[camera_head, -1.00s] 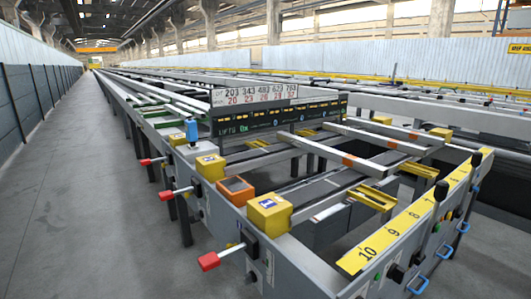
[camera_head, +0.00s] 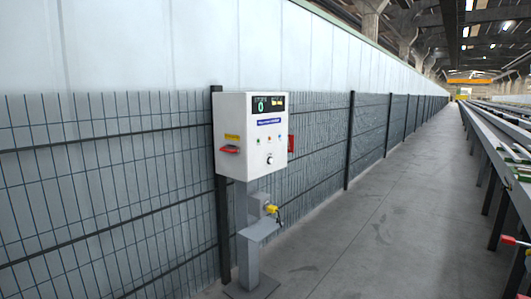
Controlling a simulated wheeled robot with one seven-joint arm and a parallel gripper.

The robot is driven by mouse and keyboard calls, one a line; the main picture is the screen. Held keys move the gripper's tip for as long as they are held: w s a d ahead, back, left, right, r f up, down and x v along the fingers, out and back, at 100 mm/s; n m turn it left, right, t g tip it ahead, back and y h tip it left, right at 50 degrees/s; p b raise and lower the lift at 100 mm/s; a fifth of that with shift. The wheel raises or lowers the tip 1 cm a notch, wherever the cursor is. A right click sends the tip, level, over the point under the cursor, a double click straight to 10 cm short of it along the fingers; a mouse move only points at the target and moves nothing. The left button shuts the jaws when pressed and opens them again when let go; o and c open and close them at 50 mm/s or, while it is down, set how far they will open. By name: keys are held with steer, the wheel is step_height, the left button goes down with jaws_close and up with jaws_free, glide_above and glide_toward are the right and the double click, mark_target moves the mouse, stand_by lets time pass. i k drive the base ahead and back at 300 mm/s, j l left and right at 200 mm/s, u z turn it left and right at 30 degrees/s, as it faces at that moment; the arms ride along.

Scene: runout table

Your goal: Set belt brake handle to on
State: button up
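A white control box (camera_head: 251,137) stands on a grey post left of centre, in front of a mesh fence. A red handle (camera_head: 230,150) sticks out low on its left side, under a small yellow label. I cannot read that label, so I cannot tell if this is the belt brake handle. A small display (camera_head: 268,104), a blue label, several small coloured lamps or buttons and a dark knob (camera_head: 269,160) are on its front. Another red part (camera_head: 291,144) shows at its right edge. My gripper is not in view.
A grey bracket on the post carries a small yellow part (camera_head: 271,209). The mesh fence (camera_head: 120,190) runs along the left. The runout table (camera_head: 515,165) stands at the right edge, with a red-tipped lever (camera_head: 508,240). The concrete aisle (camera_head: 390,225) between them is clear.

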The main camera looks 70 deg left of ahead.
mark_target(228, 148)
steer(key=u, duration=2.3)
steer(key=i+l, duration=0.55)
steer(key=i, duration=0.25)
steer(key=i+l+u, duration=0.1)
steer(key=i+l, duration=0.5)
steer(key=i, duration=0.15)
steer(key=i+l, duration=0.6)
steer(key=i, duration=0.2)
